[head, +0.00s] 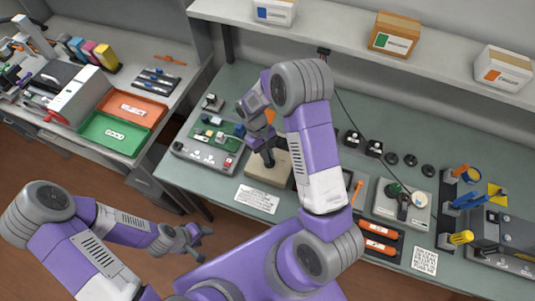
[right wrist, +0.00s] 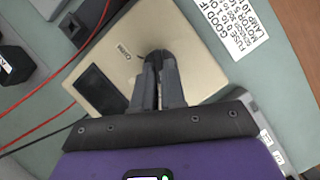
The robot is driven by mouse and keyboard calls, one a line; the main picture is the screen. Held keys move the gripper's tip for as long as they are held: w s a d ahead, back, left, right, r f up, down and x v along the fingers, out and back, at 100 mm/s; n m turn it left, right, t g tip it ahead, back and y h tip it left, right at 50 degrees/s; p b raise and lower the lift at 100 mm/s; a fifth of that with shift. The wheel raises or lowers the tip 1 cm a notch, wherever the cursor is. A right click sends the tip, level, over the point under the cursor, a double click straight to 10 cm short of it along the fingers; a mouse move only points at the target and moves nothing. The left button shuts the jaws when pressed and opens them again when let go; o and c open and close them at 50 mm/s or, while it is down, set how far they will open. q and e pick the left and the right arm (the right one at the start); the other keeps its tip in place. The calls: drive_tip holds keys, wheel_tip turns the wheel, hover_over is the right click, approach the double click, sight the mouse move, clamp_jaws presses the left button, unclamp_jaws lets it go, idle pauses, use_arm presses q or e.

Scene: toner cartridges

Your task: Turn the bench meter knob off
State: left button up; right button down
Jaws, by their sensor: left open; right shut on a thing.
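The bench meter is a beige box (right wrist: 125,40) with a dark display; it also shows in the head view (head: 262,174), lying on the green-grey bench. My right gripper (right wrist: 158,60) points down at the meter's face beside the display and is shut on the dark knob. The fingers hide most of the knob, so its pointer direction cannot be read. In the head view my right gripper (head: 268,160) is over the meter, with my arm covering the area to its right. My left gripper (head: 198,243) is open and empty, low in front of the bench.
A printed card (head: 257,199) lies in front of the meter. A grey unit with a green board (head: 210,140) stands to its left. Red leads (right wrist: 60,75) run beside the meter. Orange-handled items (head: 380,238) and a grey station (head: 402,203) are to the right.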

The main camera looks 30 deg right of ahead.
idle(0.4)
drive_tip(key=c, duration=1.2)
unclamp_jaws()
drive_tip(key=v, duration=0.7)
drive_tip(key=shift+r, duration=0.35)
drive_tip(key=shift+w, duration=0.1)
